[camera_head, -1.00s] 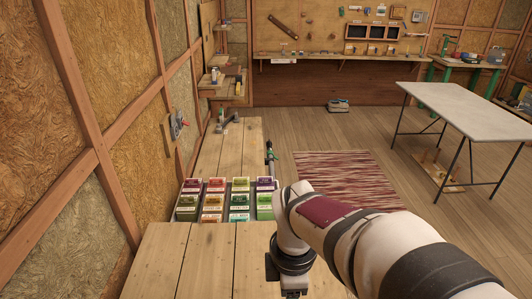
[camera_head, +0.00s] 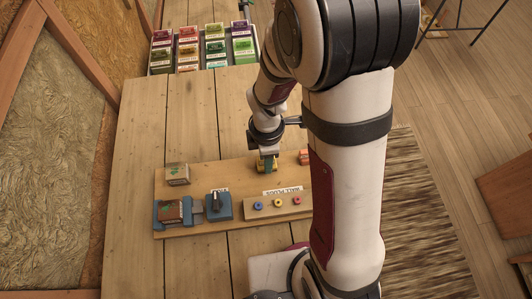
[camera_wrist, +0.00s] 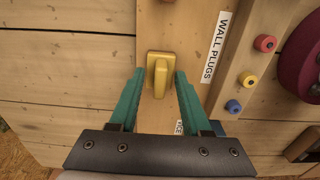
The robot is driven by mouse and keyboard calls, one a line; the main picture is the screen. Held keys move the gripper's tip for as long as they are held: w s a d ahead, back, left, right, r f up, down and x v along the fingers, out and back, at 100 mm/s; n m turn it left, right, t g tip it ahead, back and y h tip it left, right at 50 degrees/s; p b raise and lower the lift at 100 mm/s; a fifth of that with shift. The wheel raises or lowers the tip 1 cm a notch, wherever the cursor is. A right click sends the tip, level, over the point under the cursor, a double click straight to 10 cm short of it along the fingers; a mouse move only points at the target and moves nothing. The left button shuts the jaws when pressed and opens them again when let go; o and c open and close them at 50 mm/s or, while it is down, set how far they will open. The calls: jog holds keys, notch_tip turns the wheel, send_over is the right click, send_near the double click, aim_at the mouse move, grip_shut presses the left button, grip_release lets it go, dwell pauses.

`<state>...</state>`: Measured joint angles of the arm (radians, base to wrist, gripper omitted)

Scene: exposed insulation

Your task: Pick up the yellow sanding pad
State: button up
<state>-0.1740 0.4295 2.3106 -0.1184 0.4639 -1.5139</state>
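The yellow sanding pad (camera_wrist: 160,68) lies on the wooden board, with a raised grip along its middle, in the wrist view. My gripper (camera_wrist: 159,76) is open, with its two teal fingers on either side of the pad's lower part. A narrow gap shows between each finger and the raised grip. In the head view my gripper (camera_head: 268,161) points down at the back part of the board, and a little yellow shows at its fingertips. Most of the pad is hidden there.
The board (camera_head: 200,193) holds a blue vise (camera_head: 219,205), a block with coloured wall plugs (camera_head: 277,206) and a small box (camera_head: 177,174). An orange item (camera_head: 303,157) stands right of my gripper. Coloured boxes (camera_head: 200,45) stand farther back. Bare bench lies left of the board.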

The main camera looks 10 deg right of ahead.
grip_shut()
notch_tip(320, 180, up, 4)
jog(key=shift+r, duration=0.15)
jog(key=s+d+r, duration=0.4)
jog(key=d+r, duration=0.2)
jog(key=d, duration=0.5)
jog(key=shift+r, duration=0.4)
